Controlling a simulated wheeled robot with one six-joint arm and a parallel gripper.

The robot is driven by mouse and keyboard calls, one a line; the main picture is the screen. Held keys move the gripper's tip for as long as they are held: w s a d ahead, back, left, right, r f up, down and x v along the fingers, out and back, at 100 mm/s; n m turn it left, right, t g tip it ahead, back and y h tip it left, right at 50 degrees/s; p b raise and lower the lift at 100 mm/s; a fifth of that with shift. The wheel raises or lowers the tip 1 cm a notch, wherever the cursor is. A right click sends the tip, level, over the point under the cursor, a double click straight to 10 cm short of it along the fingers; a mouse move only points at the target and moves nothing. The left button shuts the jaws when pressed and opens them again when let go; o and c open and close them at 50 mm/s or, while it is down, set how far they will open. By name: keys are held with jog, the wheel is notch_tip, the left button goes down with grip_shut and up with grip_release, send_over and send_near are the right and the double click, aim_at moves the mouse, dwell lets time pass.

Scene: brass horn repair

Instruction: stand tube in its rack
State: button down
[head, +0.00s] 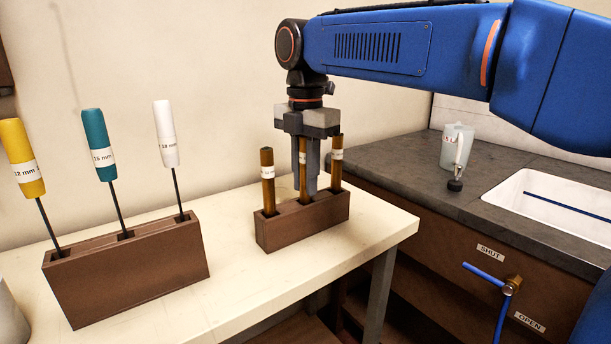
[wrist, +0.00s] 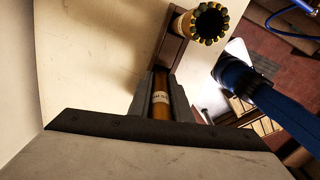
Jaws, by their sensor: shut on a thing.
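A small brown rack (head: 304,225) stands on the cream bench top, with a tube in each end slot. The left tube (head: 267,183) and the right tube (head: 336,170) are amber with white labels. My gripper (head: 309,185) points straight down between them, shut on a third amber tube (head: 302,170), which stands upright at the middle slot.
A larger brown rack (head: 130,268) at left holds yellow, teal and white-handled tools. The tubes either side of my gripper are close. To the right are a dark counter, a jug (head: 456,146), a white sink (head: 545,215) and a valve marked SHUT and OPEN.

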jog(key=shift+f, duration=0.35)
jog(key=c, duration=1.5)
grip_release()
jog(key=shift+c, duration=0.2)
notch_tip(320, 180, up, 17)
jog(key=shift+r, duration=0.2)
